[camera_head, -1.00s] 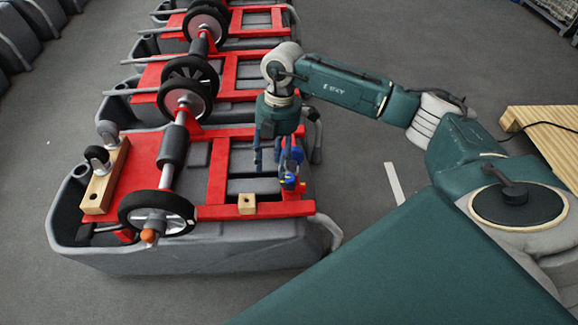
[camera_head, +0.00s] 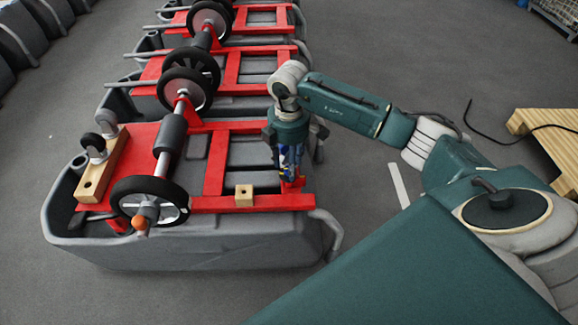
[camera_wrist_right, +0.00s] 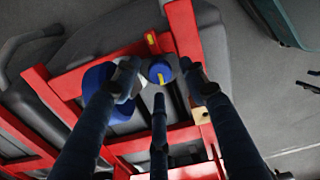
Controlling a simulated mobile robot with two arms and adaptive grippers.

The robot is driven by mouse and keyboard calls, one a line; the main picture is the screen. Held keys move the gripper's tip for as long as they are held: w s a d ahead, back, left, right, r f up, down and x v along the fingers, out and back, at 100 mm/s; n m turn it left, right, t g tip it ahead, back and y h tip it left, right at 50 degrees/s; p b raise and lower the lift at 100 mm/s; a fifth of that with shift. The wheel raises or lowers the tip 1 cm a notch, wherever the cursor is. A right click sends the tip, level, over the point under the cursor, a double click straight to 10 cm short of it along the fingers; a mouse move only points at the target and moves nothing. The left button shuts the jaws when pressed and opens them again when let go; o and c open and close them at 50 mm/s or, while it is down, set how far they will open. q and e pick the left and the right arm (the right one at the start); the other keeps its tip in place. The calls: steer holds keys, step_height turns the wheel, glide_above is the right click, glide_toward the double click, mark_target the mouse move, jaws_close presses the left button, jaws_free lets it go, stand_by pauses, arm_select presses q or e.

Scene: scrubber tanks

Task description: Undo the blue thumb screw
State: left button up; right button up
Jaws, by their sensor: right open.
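The blue thumb screw (camera_wrist_right: 160,72) shows in the right wrist view as a small round blue head with a yellow mark, on the red frame (camera_wrist_right: 184,30). My right gripper (camera_wrist_right: 160,82) is open, with dark fingers on either side of the screw and a third finger below it in the picture. I cannot tell whether any finger touches it. A larger blue round part (camera_wrist_right: 98,78) lies left of the screw, partly behind a finger. In the head view my right gripper (camera_head: 290,165) points down at the frame's right end and mostly hides the screw. My left gripper is not in view.
The red frame (camera_head: 215,165) lies on a grey tank (camera_head: 190,245), with black wheels (camera_head: 150,200) on an axle. A wooden block with casters (camera_head: 100,175) and a small wooden block (camera_head: 244,195) sit on it. More tanks stand behind. A pallet (camera_head: 545,140) is at right.

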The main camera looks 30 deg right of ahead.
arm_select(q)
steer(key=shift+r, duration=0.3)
arm_select(e)
steer(key=shift+f, duration=0.55)
jaws_close()
steer(key=shift+r, duration=0.1)
steer(key=n+p, duration=0.1)
steer(key=n, duration=0.2)
steer(key=shift+n, duration=0.8)
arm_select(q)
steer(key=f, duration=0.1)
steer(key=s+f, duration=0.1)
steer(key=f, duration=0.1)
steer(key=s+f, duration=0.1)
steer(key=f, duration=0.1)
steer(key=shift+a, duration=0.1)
